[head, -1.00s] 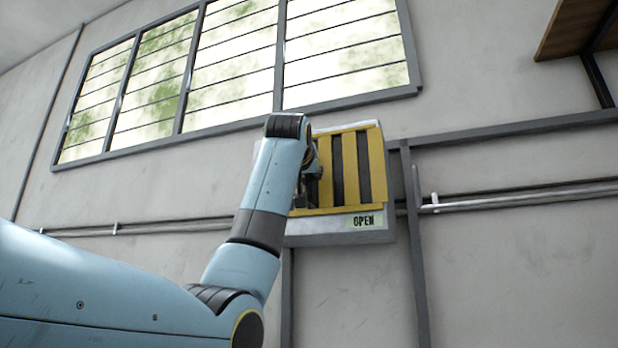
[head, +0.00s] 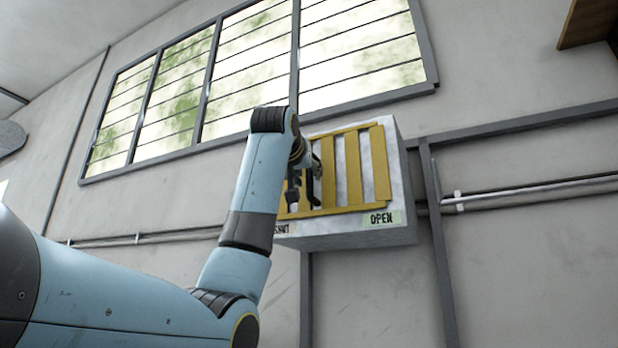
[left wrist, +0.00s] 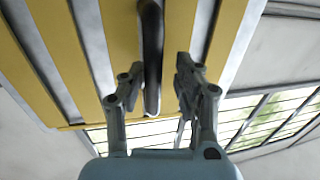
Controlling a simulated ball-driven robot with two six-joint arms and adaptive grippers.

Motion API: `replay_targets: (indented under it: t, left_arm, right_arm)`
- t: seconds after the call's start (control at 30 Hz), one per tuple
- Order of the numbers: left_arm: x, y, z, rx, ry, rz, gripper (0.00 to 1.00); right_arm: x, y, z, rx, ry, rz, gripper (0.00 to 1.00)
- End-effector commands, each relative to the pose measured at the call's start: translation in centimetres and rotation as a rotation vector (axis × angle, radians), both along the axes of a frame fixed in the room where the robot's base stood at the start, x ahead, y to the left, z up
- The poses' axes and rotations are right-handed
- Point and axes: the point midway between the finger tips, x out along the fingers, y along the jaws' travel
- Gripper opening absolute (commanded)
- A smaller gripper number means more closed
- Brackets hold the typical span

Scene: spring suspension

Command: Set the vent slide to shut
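The vent slide (head: 354,170) is a yellow slatted panel on the front of a white box (head: 398,160) on the wall. Pale surface shows between its slats. A dark upright handle (left wrist: 152,45) stands on the slide. My left gripper (head: 305,188) is at the slide's left part in the head view and hides some of it. In the left wrist view, its fingers (left wrist: 161,68) stand apart on either side of the handle. The left finger is close to the handle; a gap shows at the right one. My right gripper is not in view.
A SHUT label (head: 283,228) is partly hidden at the box's lower left, and an OPEN label (head: 381,218) is at its lower right. A barred window (head: 255,65) is above. Pipes (head: 510,194) run along the wall.

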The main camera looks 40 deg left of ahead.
Motion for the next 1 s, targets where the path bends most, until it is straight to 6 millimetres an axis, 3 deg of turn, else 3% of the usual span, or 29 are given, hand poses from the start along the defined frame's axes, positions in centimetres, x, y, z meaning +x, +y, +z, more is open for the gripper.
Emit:
replay_targets:
  t: [0.37, 0.47, 0.8, 1.0]
  left_arm:
    - [-0.3, -0.2, -0.1, 0.0, 0.001, -0.001, 0.4]
    - [-1.5, -0.8, 0.0, 0.0, -0.001, -0.002, 0.4]
    - [-8.2, -3.9, -0.1, 0.0, -0.001, -0.002, 0.4]
    - [-10.4, -4.8, -0.1, 0.0, 0.001, -0.001, 0.4]
  right_arm:
    - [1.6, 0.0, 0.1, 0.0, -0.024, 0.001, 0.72]
    - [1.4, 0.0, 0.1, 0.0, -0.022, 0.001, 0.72]
    - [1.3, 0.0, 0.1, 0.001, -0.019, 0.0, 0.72]
    - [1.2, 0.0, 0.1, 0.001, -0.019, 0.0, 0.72]
